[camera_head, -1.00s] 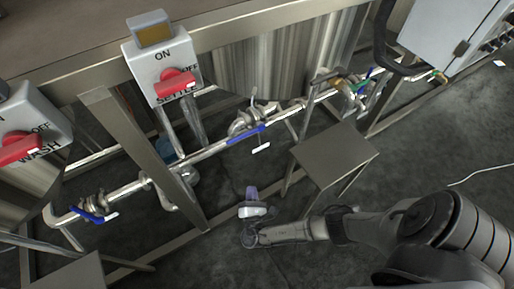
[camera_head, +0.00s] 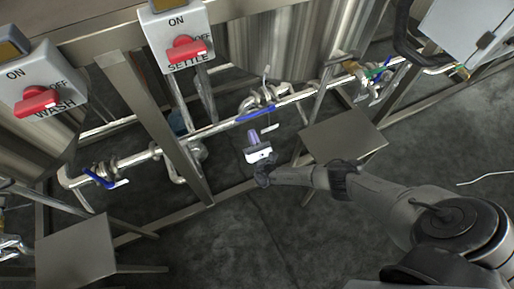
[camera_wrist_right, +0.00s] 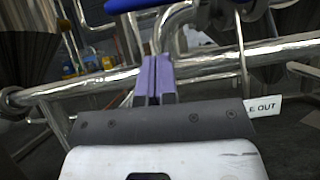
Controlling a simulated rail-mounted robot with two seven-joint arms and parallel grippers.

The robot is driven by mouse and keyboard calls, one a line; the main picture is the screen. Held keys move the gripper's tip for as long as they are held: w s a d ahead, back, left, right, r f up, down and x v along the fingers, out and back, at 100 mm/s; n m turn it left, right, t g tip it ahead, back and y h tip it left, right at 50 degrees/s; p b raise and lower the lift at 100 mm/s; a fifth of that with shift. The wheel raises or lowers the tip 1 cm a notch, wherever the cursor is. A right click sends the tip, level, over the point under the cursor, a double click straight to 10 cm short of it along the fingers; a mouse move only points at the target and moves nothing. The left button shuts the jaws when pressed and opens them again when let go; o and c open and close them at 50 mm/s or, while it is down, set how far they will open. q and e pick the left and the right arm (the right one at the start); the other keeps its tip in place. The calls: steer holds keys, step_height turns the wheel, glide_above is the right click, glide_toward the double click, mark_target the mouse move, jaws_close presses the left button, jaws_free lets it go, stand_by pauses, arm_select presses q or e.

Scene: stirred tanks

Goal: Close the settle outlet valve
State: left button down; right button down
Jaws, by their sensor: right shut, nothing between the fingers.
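The settle outlet valve has a blue lever handle (camera_head: 256,114) on the silver pipe below the SETTLE switch box. The lever lies roughly along the pipe, and a white tag (camera_head: 269,128) hangs below it. My right gripper (camera_head: 252,133), with purple fingers, is just below the lever and looks apart from it. In the right wrist view the shut, empty fingers (camera_wrist_right: 154,80) point up towards the pipe, with part of the blue lever (camera_wrist_right: 135,5) at the top edge. A tag reading "E OUT" (camera_wrist_right: 263,107) hangs at the right. My left gripper is not in view.
The SETTLE switch box (camera_head: 177,38) and WASH switch box (camera_head: 38,85) have red knobs. Another blue-handled valve (camera_head: 101,179) is at the left. A metal stand (camera_head: 343,139) is right of my gripper, and a steel frame leg (camera_head: 150,115) is to its left.

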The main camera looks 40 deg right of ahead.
mark_target(253, 114)
steer(key=r, duration=0.1)
steer(key=w+r, duration=0.1)
steer(key=r, duration=0.2)
steer(key=shift+w+d+r, duration=0.3)
steer(key=shift+d, duration=0.05)
steer(key=shift+s+r, duration=0.1)
